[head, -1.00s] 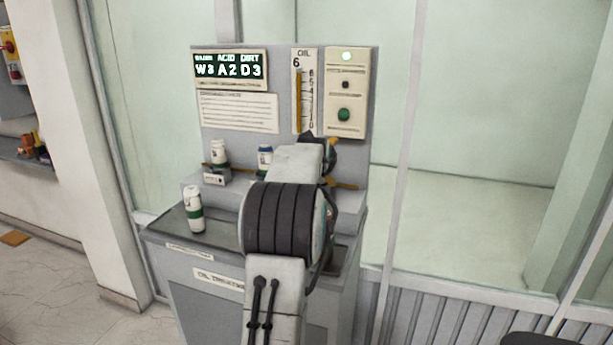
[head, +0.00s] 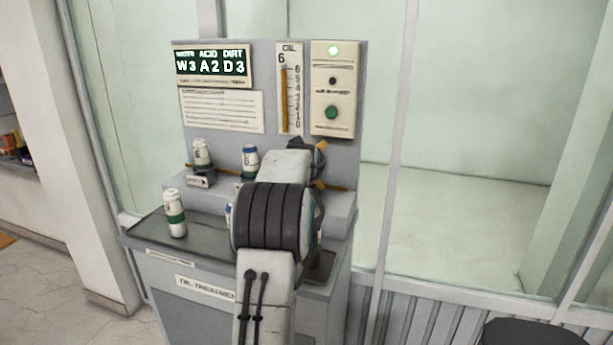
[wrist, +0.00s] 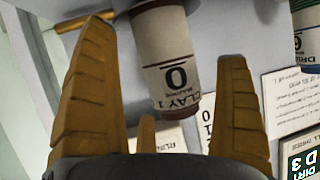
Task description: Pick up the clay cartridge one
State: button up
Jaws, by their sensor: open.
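The clay cartridge one (wrist: 172,75), a pale cylinder with a "CLAY 1" label, a large 0 and a reddish-brown end, shows upside down in the wrist view. It lies between the spread yellow fingers of my gripper (wrist: 165,45), nearer the right finger, with gaps to both sides. My gripper is open and not closed on it.
A green-banded cartridge (head: 174,213) stands on the dark tray at front left. Another white one (head: 201,154) and a blue-capped one (head: 250,161) stand on the rear ledge. The panel display (head: 211,66) reads W3 A2 D3. A glass wall is at right.

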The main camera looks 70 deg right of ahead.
jog(key=c, duration=1.4)
jog(key=shift+r, duration=0.1)
